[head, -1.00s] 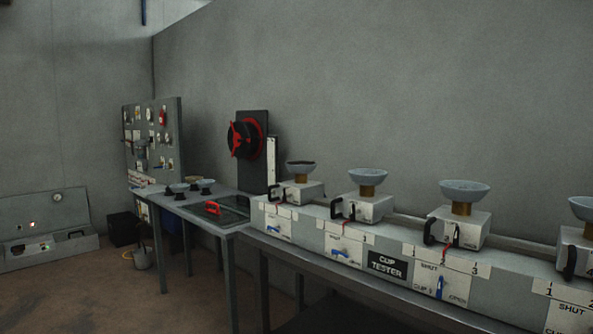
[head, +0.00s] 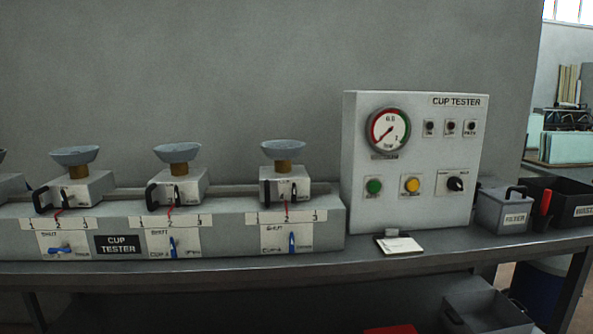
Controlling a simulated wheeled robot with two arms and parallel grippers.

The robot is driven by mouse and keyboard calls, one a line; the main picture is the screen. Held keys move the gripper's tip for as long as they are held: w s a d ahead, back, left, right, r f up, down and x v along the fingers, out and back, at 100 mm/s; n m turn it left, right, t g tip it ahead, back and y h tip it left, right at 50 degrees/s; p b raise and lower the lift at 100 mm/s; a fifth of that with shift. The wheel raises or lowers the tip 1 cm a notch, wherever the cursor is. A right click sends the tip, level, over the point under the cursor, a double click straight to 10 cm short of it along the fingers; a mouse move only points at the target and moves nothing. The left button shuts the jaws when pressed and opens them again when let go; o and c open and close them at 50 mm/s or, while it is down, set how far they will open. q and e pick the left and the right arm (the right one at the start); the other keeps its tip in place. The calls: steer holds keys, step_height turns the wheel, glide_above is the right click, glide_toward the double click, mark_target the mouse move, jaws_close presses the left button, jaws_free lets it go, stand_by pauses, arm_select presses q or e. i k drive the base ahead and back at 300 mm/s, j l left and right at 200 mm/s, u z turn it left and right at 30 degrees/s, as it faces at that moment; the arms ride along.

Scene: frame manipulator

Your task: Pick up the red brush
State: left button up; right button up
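A slim red item (head: 545,202) stands upright against the left side of the black waste bin (head: 568,212) at the right end of the bench. It may be the red brush's handle; it is too small to tell, and no bristles show. Neither of my grippers is in the head view.
The grey bench (head: 300,270) carries the cup tester's row of cups, its gauge panel (head: 415,160), a white notepad (head: 399,246) and a grey filter box (head: 502,212). Below are a grey crate (head: 485,315) and a red object (head: 390,330), cut off by the frame.

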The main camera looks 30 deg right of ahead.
mark_target(547, 195)
steer(key=z, duration=2.4)
